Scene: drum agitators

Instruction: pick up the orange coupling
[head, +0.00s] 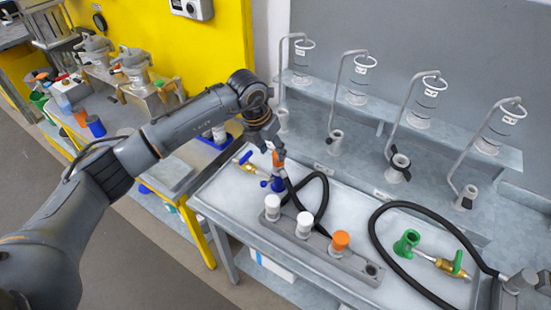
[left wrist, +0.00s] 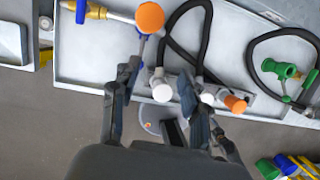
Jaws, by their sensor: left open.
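One orange piece (head: 278,158) is upright at the left of the bench, above a blue fitting (head: 278,184). It shows large as a round orange top in the left wrist view (left wrist: 150,17). A second orange piece (head: 340,240) sits in the grey rail beside two white ones, and also shows in the left wrist view (left wrist: 236,104). I cannot tell which is the coupling. My left gripper (head: 272,142) points down close above the first orange piece. Its fingers (left wrist: 157,80) are apart, with nothing clearly held between them.
Black hoses (head: 322,205) loop over the bench behind the rail (head: 325,260). A green fitting (head: 407,242) with a brass valve lies right. A blue-handled brass valve (head: 243,160) lies left of the gripper. Bent stands (head: 395,135) with glass cups line the back.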

